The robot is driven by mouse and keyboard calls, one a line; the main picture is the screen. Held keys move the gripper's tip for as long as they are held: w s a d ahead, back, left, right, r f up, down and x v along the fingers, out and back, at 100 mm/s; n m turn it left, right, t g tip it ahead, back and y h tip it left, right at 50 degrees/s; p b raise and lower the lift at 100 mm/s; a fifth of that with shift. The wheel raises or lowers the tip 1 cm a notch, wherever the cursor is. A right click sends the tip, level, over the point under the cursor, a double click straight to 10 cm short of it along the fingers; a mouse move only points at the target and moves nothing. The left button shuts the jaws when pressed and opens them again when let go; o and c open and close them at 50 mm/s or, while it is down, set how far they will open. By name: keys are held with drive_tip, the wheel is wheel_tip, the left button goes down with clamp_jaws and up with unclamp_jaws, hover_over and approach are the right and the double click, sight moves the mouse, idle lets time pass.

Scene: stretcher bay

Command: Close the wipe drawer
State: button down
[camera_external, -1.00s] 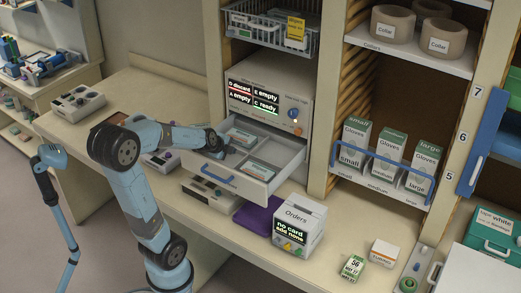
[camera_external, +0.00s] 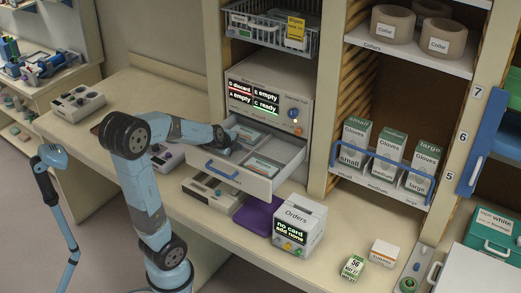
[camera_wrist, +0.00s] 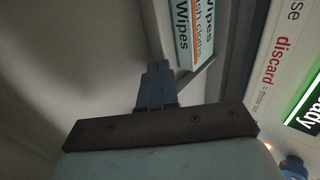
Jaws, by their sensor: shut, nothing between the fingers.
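The wipe drawer (camera_external: 252,184) is a light grey drawer with a blue handle (camera_external: 222,171). It stands open below the display unit in the external view, with wipe packs (camera_external: 262,167) inside. My gripper (camera_external: 229,147) is at the drawer's left side, near its left wall; exact contact is hard to tell. In the wrist view my gripper (camera_wrist: 157,84) is shut and empty, its dark fingers beside a wipes pack (camera_wrist: 186,38). The fingertips in the external view are partly hidden by my arm and the dim light.
The display unit (camera_external: 266,95) stands above the drawer. A white Orders box (camera_external: 299,226) and a purple item (camera_external: 257,215) sit on the counter in front. A grey device (camera_external: 212,196) lies below the drawer.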

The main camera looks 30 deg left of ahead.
sight(255, 132)
drive_tip(key=w, duration=1.2)
